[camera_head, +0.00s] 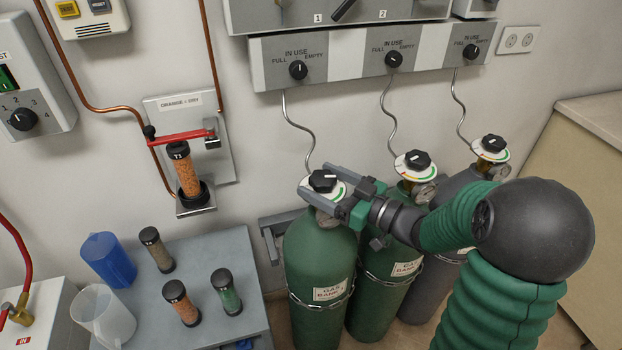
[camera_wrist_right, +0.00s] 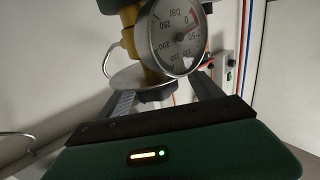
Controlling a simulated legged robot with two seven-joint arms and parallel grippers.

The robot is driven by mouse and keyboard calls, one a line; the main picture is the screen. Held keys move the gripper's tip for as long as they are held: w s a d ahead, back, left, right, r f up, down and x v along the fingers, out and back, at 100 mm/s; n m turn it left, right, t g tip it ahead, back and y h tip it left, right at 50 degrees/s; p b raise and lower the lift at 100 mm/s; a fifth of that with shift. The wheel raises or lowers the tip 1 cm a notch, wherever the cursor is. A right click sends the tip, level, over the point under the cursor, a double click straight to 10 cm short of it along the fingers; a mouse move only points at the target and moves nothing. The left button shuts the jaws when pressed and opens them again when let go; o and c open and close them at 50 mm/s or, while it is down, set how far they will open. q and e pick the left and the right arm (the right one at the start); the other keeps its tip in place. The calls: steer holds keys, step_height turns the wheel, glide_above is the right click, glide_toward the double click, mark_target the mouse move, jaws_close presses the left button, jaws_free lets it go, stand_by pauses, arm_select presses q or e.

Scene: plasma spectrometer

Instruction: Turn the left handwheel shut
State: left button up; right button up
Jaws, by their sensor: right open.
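The left handwheel (camera_head: 322,181) is a black knob with a white pointer on a white and green dial, on top of the left green gas cylinder (camera_head: 318,258). My right gripper (camera_head: 322,193) is open, with its grey fingers at either side of this handwheel. I cannot tell whether they touch it. In the right wrist view, the black knob (camera_wrist_right: 155,93) and a round disc show between the gripper's fingers, beside a pressure gauge (camera_wrist_right: 177,38) marked in bar. My left gripper is not in view.
Two more cylinders with handwheels (camera_head: 417,160) (camera_head: 493,144) stand to the right, partly behind my right arm. A selector panel (camera_head: 300,66) hangs above with thin pipes. A grey table (camera_head: 235,262) with small columns and beakers stands at the left.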

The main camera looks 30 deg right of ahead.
mark_target(312, 176)
steer(key=x, duration=0.2)
steer(key=shift+w+d+f, duration=0.1)
steer(key=shift+w+f, duration=0.1)
steer(key=shift+w, duration=0.3)
steer(key=shift+w+d, duration=0.2)
steer(key=shift+d, duration=0.05)
steer(key=shift+a+r, duration=0.1)
steer(key=shift+a, duration=0.25)
steer(key=c, duration=0.5)
steer(key=shift+d, duration=0.1)
steer(key=c, duration=0.9)
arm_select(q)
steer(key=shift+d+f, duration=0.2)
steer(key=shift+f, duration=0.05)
arm_select(e)
steer(key=shift+o, duration=0.2)
